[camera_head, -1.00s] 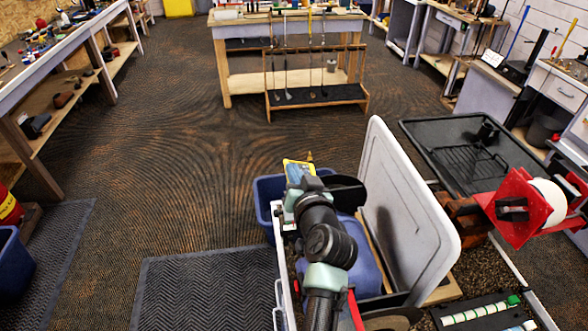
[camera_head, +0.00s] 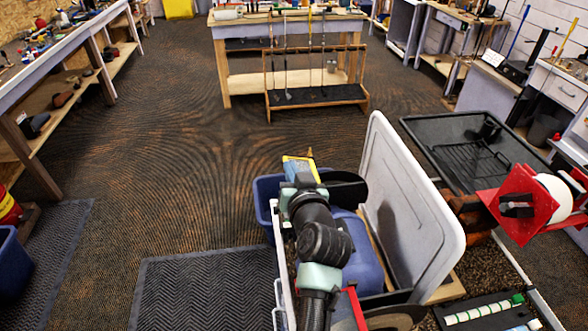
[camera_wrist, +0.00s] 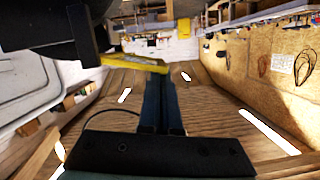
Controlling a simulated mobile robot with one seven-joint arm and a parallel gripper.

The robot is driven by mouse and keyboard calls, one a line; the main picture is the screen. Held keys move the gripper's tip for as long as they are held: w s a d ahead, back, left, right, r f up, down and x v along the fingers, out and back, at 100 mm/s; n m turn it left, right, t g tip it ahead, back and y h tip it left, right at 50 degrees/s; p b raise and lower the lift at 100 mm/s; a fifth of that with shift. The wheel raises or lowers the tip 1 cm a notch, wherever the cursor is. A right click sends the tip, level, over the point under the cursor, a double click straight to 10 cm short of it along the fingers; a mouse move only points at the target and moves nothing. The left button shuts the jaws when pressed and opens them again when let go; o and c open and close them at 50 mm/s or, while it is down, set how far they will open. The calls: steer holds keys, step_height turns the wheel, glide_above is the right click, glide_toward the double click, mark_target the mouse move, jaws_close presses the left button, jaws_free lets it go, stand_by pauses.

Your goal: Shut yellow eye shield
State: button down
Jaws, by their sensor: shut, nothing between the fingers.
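The yellow eye shield (camera_head: 290,166) shows in the head view just beyond the end of my arm, above a blue bin. In the wrist view the eye shield (camera_wrist: 135,63) is a thin yellow strip seen nearly edge-on, reaching right from a dark body (camera_wrist: 45,22) at the upper left. My gripper (camera_wrist: 160,82) is shut and empty, with its two dark fingers side by side. The fingertips lie at the right end of the yellow strip; I cannot tell whether they touch it. In the head view my wrist hides the fingers and part of the shield.
A large white panel (camera_head: 405,205) stands upright to the right of my arm. A red device (camera_head: 520,207) is farther right. The floor to the left is open, with a dark mat (camera_head: 205,290).

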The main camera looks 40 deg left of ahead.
steer(key=f+n+b, duration=0.1)
steer(key=n+b, duration=0.1)
steer(key=b, duration=0.1)
steer(key=f+n+b, duration=0.1)
steer(key=b, duration=0.1)
steer(key=shift+s+a+f+t+h, duration=0.3)
steer(key=shift+s+f+t+h, duration=0.05)
steer(key=shift+s+t+h, duration=0.05)
steer(key=f+n+b, duration=0.1)
steer(key=n+b, duration=0.1)
steer(key=b, duration=0.1)
steer(key=shift+f+t+h, duration=0.1)
steer(key=shift+t+h, duration=0.2)
steer(key=shift+t, duration=0.1)
